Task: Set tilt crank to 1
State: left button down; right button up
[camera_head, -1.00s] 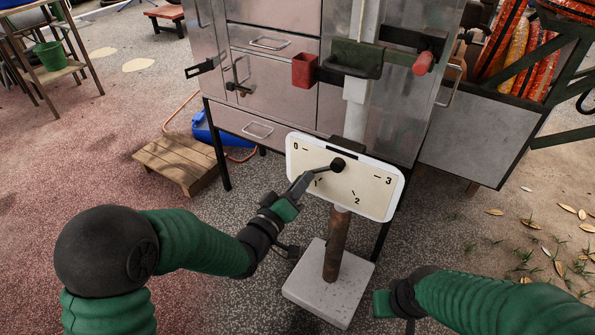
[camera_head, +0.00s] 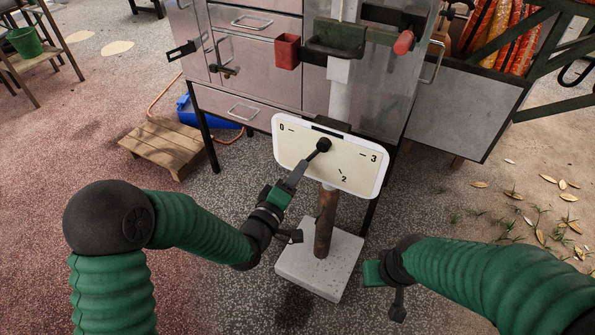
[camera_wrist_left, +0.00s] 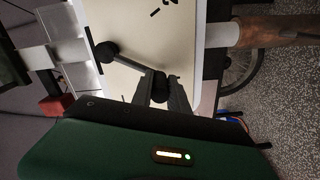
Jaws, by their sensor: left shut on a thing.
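The tilt crank (camera_head: 323,146) is a black hub with a thin arm on a white-rimmed cream dial plate (camera_head: 345,165). The marks 0, 2 and 3 show in the head view; the 1 is hidden behind the crank arm and my gripper. The crank arm points down-left from the hub, between 0 and 2. My left gripper (camera_head: 303,167) is shut on the crank's outer end. In the left wrist view, its fingers (camera_wrist_left: 163,92) close around the dark knob (camera_wrist_left: 153,84), with the hub (camera_wrist_left: 106,52) up-left. My right gripper (camera_head: 372,273) is empty, right of the post base.
The dial stands on a rusty post (camera_head: 325,225) in a pale square base (camera_head: 320,262). Behind it is a metal cabinet (camera_head: 257,70) with a red cup (camera_head: 287,51) and a red-handled lever (camera_head: 403,42). A wooden pallet (camera_head: 165,147) lies left. The front ground is open.

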pick_arm(q)
jog(key=shift+f, duration=0.25)
jog(key=c, duration=1.3)
grip_release()
jog(key=shift+r, duration=0.1)
jog(key=p+v, duration=1.1)
jog(key=v, duration=0.6)
jog(key=shift+p, duration=0.3)
jog(key=shift+w, duration=0.1)
